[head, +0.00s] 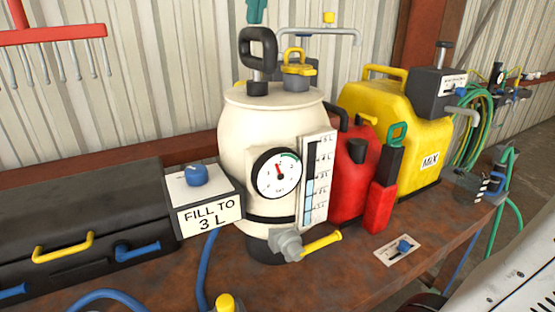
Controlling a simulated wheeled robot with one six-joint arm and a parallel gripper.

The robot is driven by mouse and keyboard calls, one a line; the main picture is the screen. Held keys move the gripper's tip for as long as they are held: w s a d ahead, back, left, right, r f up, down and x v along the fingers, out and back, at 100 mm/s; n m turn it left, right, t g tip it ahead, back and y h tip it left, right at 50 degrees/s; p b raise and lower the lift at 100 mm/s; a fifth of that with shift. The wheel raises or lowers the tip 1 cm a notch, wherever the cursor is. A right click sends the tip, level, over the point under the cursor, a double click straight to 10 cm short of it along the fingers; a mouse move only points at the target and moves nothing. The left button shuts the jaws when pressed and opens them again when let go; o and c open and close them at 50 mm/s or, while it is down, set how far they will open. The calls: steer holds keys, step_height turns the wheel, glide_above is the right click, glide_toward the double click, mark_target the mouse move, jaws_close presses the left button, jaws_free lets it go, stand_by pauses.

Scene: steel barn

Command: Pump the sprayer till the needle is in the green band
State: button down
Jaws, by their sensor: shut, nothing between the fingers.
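The sprayer is a cream tank (240,130) standing upright on the rusty bench. Its black D-shaped pump handle (258,48) stands above the tank top on a short visible length of rod. The round white gauge (278,174) faces me on the tank's front. Its red needle points nearly straight up, and the green band (292,157) lies at the upper right of the dial, to the right of the needle. A sight scale (317,180) beside the gauge shows pale blue in its lower part. My gripper is not in view.
A yellow-handled cap (297,62) sits close right of the pump handle. A yellow-levered valve (290,244) juts from the tank's base. A "FILL TO 3 L" box (208,214) stands left; red (345,180) and yellow cans (415,140) crowd the right. A hooked red rack (55,34) hangs upper left.

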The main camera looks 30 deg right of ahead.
steer(key=shift+r, duration=2.85)
steer(key=shift+f, duration=0.1)
steer(key=shift+f, duration=3.5)
steer(key=shift+r, duration=3.6)
steer(key=shift+r, duration=1.55)
steer(key=shift+r, duration=0.1)
steer(key=shift+r, duration=2.4)
